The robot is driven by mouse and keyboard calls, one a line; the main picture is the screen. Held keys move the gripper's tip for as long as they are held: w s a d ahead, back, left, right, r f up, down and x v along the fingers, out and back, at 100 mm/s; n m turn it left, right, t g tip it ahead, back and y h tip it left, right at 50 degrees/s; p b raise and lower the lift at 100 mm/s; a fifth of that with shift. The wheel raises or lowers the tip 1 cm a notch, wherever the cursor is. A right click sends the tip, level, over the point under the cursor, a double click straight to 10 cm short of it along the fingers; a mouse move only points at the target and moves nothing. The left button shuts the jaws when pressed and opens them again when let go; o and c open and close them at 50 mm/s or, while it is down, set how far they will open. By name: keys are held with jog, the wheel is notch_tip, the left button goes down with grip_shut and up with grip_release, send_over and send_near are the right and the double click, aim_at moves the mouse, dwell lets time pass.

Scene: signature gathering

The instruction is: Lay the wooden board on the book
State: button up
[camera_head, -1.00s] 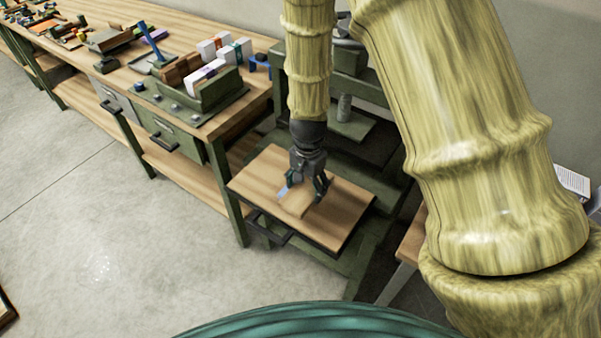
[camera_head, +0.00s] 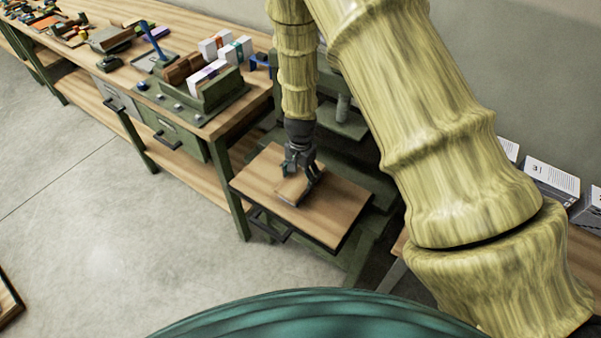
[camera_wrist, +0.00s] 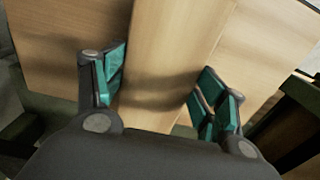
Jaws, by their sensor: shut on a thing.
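The wooden board (camera_head: 291,190) is a small, pale brown flat piece over the wooden top of a small stand. My gripper (camera_head: 303,178) points down at it, shut on it. In the wrist view the board (camera_wrist: 178,45) runs between the two teal-padded fingers of my gripper (camera_wrist: 162,88). A dark edge shows along the board's near side. I cannot tell whether the board touches the top or is just above it. I cannot pick out the book with certainty in either view.
The stand's wooden top (camera_head: 335,205) is otherwise bare. A long workbench (camera_head: 235,115) to the left carries a green organizer (camera_head: 215,98) with white boxes. Boxes (camera_head: 550,180) with printed labels stand at the right. Open floor (camera_head: 110,225) lies at the left.

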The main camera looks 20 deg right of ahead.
aim_at(301, 177)
jog(key=shift+f, duration=0.25)
jog(key=o, duration=1.1)
jog(key=shift+o, duration=0.2)
jog(key=shift+r, duration=0.1)
notch_tip(301, 177, up, 12)
jog(key=b, duration=0.4)
jog(key=shift+r, duration=0.1)
